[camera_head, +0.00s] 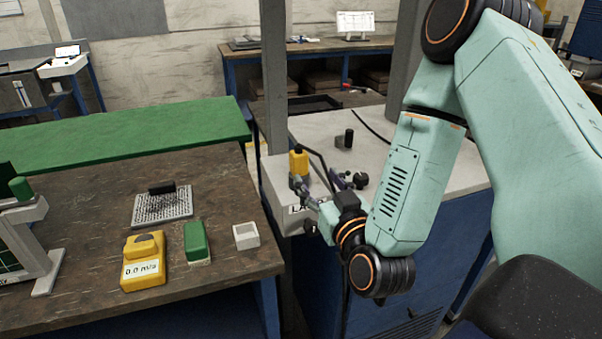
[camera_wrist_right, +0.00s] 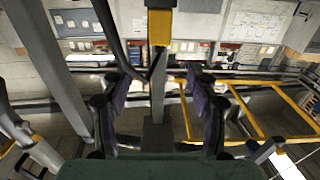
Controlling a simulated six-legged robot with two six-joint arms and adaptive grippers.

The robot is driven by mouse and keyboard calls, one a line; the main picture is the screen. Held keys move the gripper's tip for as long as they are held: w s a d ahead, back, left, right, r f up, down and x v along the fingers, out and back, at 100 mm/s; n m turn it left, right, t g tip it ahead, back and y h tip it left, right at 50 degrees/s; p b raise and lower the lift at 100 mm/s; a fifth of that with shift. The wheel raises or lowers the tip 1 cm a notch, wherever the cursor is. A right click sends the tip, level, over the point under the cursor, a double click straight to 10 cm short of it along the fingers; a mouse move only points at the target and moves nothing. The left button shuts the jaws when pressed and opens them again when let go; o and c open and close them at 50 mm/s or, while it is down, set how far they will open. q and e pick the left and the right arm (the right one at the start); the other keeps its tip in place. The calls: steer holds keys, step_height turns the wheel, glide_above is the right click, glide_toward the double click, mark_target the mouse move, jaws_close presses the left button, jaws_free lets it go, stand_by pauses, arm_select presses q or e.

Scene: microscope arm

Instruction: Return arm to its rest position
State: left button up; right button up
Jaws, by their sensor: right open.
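My right gripper (camera_head: 322,182) is over the front left corner of the white-topped bench, its arm coming in from the right. In the right wrist view its purple-padded fingers (camera_wrist_right: 163,95) are apart. A grey post with a yellow block (camera_wrist_right: 160,28) near its top shows in the gap between them, and I cannot tell whether a finger touches it. In the head view the yellow block (camera_head: 299,162) stands just beyond the fingers. A thin dark bar (camera_head: 318,157) runs beside it, partly hidden by the gripper. My left gripper is not in view.
A brown table (camera_head: 90,200) at the left holds a yellow meter (camera_head: 144,265), a green block (camera_head: 196,241), a small white box (camera_head: 246,236) and a breadboard (camera_head: 162,207). A grey upright (camera_head: 274,70) rises behind.

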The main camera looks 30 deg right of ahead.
steer(key=s+a+f+g+y+b, duration=0.1)
steer(key=s+a+f+g, duration=0.15)
steer(key=f, duration=0.45)
steer(key=s+a+f+g+y+b, duration=0.1)
steer(key=s+a+f+g+y, duration=0.2)
steer(key=f, duration=0.5)
steer(key=s+a+f+g+b, duration=0.1)
steer(key=s+f+g, duration=0.25)
steer(key=f, duration=0.35)
steer(key=s+a+f+n+g+b, duration=0.2)
steer(key=s+f+g+b, duration=0.5)
steer(key=s+f, duration=1.1)
steer(key=shift+s+a+g, duration=0.75)
steer(key=shift+s+g, duration=0.05)
steer(key=shift+s, duration=0.1)
